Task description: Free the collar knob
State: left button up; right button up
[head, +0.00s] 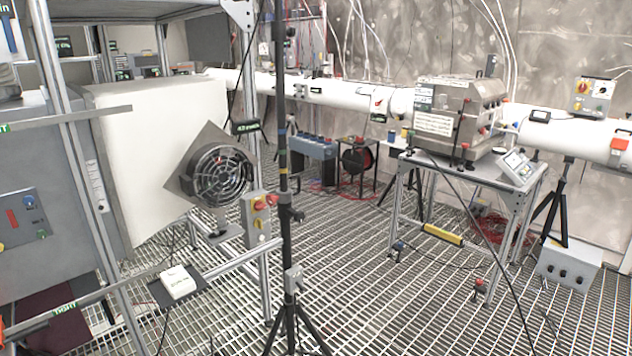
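A black tripod pole (281,120) stands upright in the middle foreground of the head view. A dark collar with a small knob (297,215) sits on it about halfway up, below a yellow band. I cannot tell from this view whether this is the task's collar knob or whether it is tight. A grey box (293,281) is fixed lower on the pole, above the spread legs. Neither of my grippers shows in this view.
A caged round fan (218,175) and a control box with a red knob (257,215) stand left of the pole. A metal-framed table (470,176) carries a steel instrument (455,115) at right. Grating floor (385,300) is mostly open right of the tripod.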

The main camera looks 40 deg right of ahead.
aim_at(271, 199)
jog(key=l, duration=2.95)
jog(key=j+z, duration=0.25)
jog(key=j, duration=0.45)
jog(key=j+z, duration=0.25)
jog(key=j, duration=0.4)
jog(key=i+j, duration=0.15)
jog(key=j, duration=0.15)
jog(key=i+j, duration=0.15)
jog(key=j, duration=0.15)
jog(key=i+j+z, duration=0.1)
jog(key=j, duration=0.2)
